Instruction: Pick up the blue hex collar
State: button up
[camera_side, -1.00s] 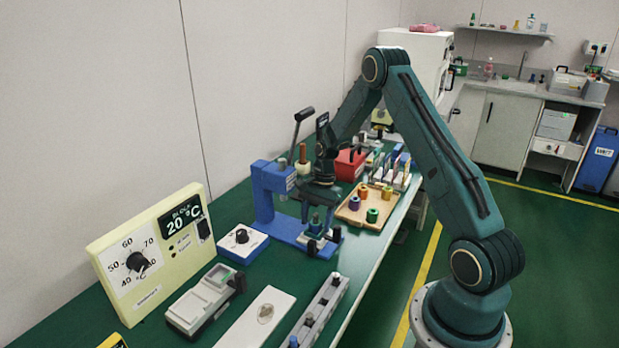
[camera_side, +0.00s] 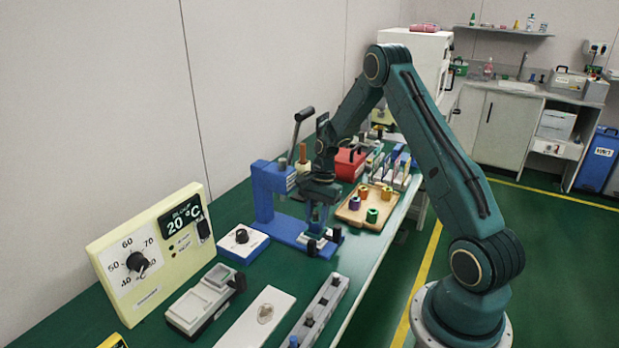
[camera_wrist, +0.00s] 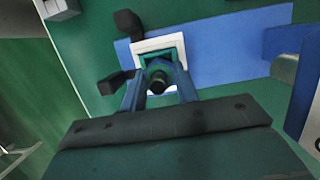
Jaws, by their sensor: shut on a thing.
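My gripper (camera_side: 317,222) is down at the blue press fixture (camera_side: 270,200) on the green bench, with its fingers pointing down over the fixture's base. In the wrist view the two blue-grey fingers (camera_wrist: 159,72) are shut on a small part, taken as the blue hex collar (camera_wrist: 157,65). The collar is mostly hidden between the fingers, so its hex shape is not clear. A dark round post or hole shows at its middle. A white square frame with a teal inside (camera_wrist: 160,44) surrounds it on the blue base.
Dark clamp knobs (camera_wrist: 128,22) stand close to the fingers. The press lever (camera_side: 303,116) rises behind. A wooden tray (camera_side: 349,218) with purple, orange, yellow and green collars lies further back. A dial box (camera_side: 242,243) and a yellow temperature panel (camera_side: 150,255) stand at left.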

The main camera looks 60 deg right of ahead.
notch_tip(320, 180, up, 9)
jog(key=shift+r, duration=0.15)
dwell(0.4)
dwell(0.5)
jog(key=d, duration=0.2)
notch_tip(320, 180, up, 8)
jog(key=n+g+h, duration=0.3)
jog(key=n, duration=1.5)
send_over(382, 210)
jog(key=w, duration=0.1)
jog(key=shift+w+f, duration=0.2)
jog(key=shift+f, duration=0.1)
notch_tip(382, 210, down, 20)
jog(key=shift+r, duration=0.1)
dwell(0.4)
